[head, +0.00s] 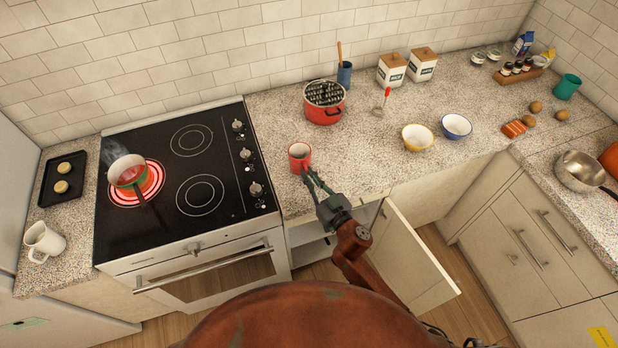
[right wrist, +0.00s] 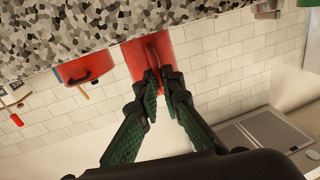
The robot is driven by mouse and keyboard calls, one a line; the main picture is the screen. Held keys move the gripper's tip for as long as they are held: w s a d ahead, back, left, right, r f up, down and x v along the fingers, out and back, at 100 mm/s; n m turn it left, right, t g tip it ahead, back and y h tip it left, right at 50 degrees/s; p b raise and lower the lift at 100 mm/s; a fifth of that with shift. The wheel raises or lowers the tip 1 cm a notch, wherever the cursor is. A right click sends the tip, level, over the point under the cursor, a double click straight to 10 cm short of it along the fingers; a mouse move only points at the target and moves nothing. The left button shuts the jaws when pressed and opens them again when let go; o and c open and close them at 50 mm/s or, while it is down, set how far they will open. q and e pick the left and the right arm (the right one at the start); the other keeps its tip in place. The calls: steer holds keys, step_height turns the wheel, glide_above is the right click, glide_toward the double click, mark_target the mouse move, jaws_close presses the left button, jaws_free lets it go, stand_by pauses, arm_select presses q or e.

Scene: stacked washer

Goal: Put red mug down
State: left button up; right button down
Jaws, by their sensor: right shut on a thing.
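The red mug (head: 299,154) is upright at the front left of the granite counter, just right of the stove. My right gripper (head: 309,178) reaches it from the front and is shut on its handle. In the right wrist view, which is upside down, the fingers (right wrist: 163,86) close on the handle of the red mug (right wrist: 138,62). The mug's base is at or very near the counter; I cannot tell whether it touches. My left gripper is not in view.
A red pot (head: 323,112) stands behind the mug. Bowls (head: 417,137) are to the right. The stove (head: 187,170) has a steaming saucepan (head: 127,171) on a glowing burner. A cabinet door (head: 415,262) hangs open below. The counter right of the mug is clear.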

steer(key=shift+f, duration=0.2)
steer(key=shift+f, duration=0.15)
steer(key=c, duration=2.1)
jaws_free()
steer(key=v, duration=1.2)
